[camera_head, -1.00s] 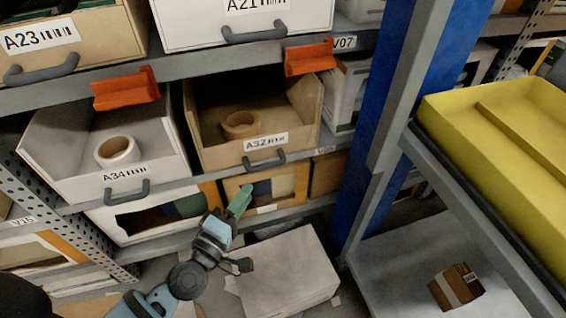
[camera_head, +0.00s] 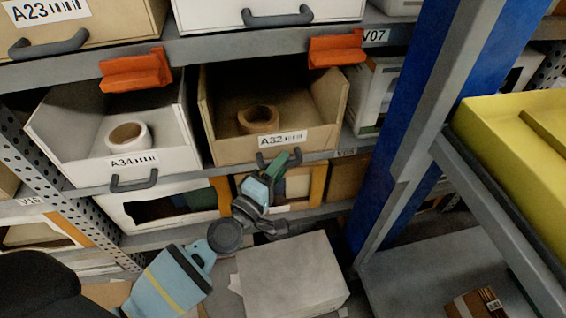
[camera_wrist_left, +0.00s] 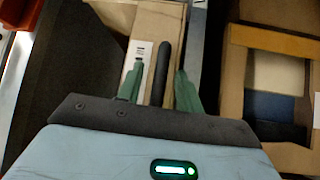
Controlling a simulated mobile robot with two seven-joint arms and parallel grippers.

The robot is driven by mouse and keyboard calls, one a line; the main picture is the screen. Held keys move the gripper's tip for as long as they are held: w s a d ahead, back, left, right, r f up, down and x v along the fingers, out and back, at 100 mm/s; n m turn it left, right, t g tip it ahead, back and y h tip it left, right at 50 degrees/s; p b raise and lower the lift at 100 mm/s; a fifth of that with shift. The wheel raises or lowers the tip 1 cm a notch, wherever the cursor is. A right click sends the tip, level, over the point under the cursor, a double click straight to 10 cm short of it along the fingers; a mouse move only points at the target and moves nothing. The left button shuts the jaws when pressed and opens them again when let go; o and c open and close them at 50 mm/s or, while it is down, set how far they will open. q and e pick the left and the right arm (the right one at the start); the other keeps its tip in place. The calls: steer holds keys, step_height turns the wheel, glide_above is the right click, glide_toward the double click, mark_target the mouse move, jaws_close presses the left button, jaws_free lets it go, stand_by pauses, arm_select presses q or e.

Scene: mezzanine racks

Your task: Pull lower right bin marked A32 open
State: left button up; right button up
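The tan cardboard bin marked A32 (camera_head: 232,152) sits on the lower shelf, right of the white bin A34 (camera_head: 75,166). It holds a brown tape roll (camera_head: 258,120), and its label shows on the front. My left gripper (camera_head: 283,165) is at the dark handle of A32 and partly covers it in the head view. In the left wrist view the green fingers of my left gripper (camera_wrist_left: 159,72) are apart, with the dark handle (camera_wrist_left: 163,62) between them. Gaps show beside the handle, so it does not look clamped. My right gripper is not in view.
Orange clips (camera_head: 336,50) hang from the shelf edge above the bins. A blue post (camera_head: 425,70) and a rack with a yellow tray (camera_head: 500,130) stand on the right. A pale box (camera_head: 292,275) lies below my left gripper.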

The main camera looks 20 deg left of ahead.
arm_select(q)
steer(key=shift+w+d, duration=0.2)
steer(key=shift+w, duration=0.45)
jaws_close()
